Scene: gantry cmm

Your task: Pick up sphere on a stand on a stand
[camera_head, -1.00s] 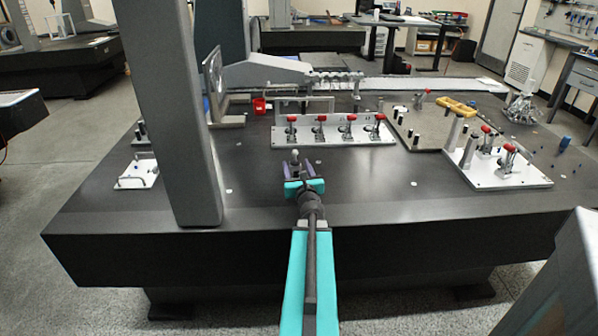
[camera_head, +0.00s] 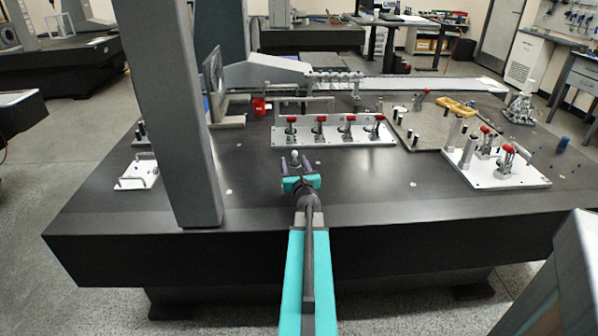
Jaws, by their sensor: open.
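The sphere on a stand (camera_head: 295,155) is a small light-grey ball on the dark table, straight ahead of my gripper. Its lower part is hard to make out between the fingers. My gripper (camera_head: 295,161) is open, with two purple fingers on a teal body, one on either side of the sphere's line. The fingertips reach close to the sphere. I cannot tell whether they are beside its stand or just short of it, and no contact shows.
A white plate (camera_head: 330,143) with several red-tipped clamps stands behind the sphere. A large grey column (camera_head: 170,110) rises to the left. Another clamp plate (camera_head: 493,177) is at the right. The dark table top (camera_head: 390,195) is mostly clear around my arm.

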